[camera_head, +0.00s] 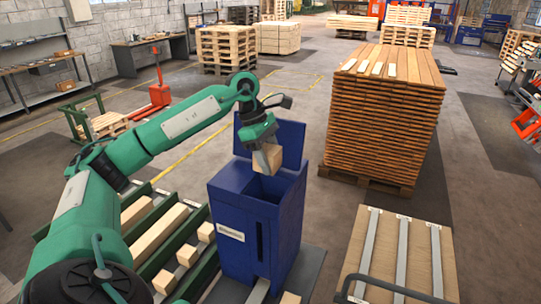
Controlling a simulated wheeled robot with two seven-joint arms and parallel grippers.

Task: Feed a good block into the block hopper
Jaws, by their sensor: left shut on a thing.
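The block hopper (240,228) is a dark blue box with an open top, a raised back panel and a white label on its front. My left gripper (264,155) points down over the hopper's opening. It is shut on a light wooden block (268,159), held at or just above the opening's back rim. The gripper hides part of the block, and I cannot tell whether the block touches the rim. My right gripper is not in view.
Left of the hopper, green-framed racks hold several wooden blocks (187,256) and longer timbers (160,232). A board with metal strips (402,250) lies at the lower right. A tall plank stack (385,120) stands behind it. Open floor lies between the hopper and the stack.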

